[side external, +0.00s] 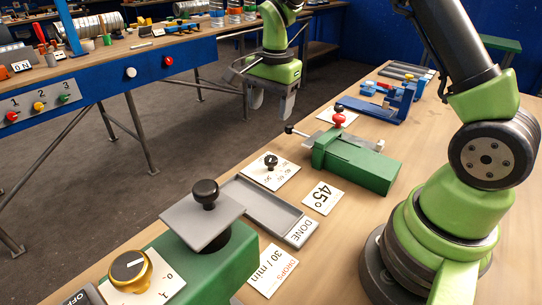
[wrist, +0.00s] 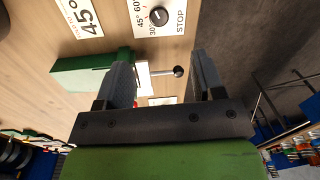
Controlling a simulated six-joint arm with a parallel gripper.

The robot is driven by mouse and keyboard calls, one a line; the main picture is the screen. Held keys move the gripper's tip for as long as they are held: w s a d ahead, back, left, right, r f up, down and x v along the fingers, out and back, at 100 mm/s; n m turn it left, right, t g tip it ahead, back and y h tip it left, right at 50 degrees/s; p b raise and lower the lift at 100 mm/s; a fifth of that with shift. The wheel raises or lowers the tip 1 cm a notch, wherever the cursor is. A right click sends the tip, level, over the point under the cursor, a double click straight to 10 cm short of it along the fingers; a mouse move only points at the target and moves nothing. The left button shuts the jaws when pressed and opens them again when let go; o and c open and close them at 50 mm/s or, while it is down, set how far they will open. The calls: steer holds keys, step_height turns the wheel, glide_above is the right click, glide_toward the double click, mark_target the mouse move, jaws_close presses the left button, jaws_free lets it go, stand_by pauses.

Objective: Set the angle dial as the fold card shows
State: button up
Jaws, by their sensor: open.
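The angle dial is a black knob (side external: 271,161) on a white plate marked with angles, on the wooden bench. It also shows at the top of the wrist view (wrist: 158,16), with 30°, 45°, 60° and STOP printed around it. Where its pointer sits is too small to tell. The fold card (side external: 322,197) reads 45° and lies flat near the dial; it also shows at the wrist view's top left (wrist: 82,17). My gripper (side external: 273,103) is open and empty, held up away from the dial, its two grey fingers apart.
A green block with a lever (side external: 355,160) stands behind the dial. A grey DONE tray (side external: 268,210) and a green block with a black-knobbed plate (side external: 203,215) stand in front. A blue fixture (side external: 390,103) is farther back. The dark floor lies beyond the bench edge.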

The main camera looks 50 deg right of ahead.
steer(key=m, duration=0.2)
glide_above(271, 158)
step_height(271, 158, down, 5)
steer(key=shift+g, duration=0.4)
step_height(271, 158, down, 10)
steer(key=shift+r, duration=0.1)
steer(key=c, duration=0.9)
